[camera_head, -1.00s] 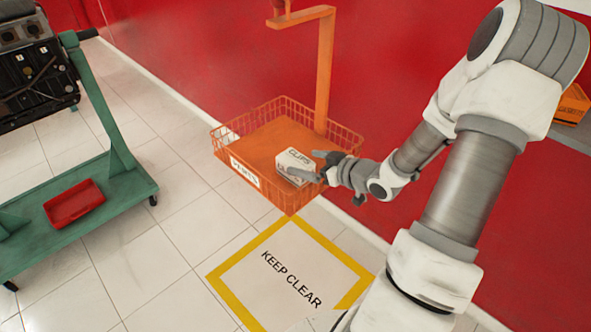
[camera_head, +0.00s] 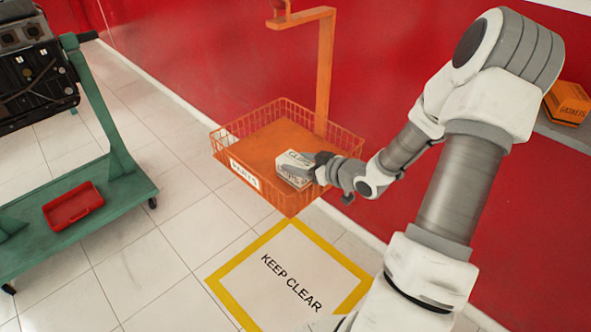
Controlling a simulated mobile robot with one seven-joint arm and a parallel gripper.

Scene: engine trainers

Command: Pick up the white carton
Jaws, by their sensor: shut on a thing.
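The white carton (camera_head: 291,160) has dark lettering, partly covered by my gripper. It is in the orange wire basket (camera_head: 243,147), near the basket's front right side. My gripper (camera_head: 311,168) reaches in from the right over the basket's rim and is shut on the carton. I cannot tell whether the carton still touches the basket floor.
The basket hangs from an orange post (camera_head: 325,75) in front of a red wall. A green stand (camera_head: 110,120) with an engine (camera_head: 35,70) and a red tray (camera_head: 73,206) is at left. An orange box (camera_head: 567,103) sits on a grey shelf at right. Yellow-bordered floor below is clear.

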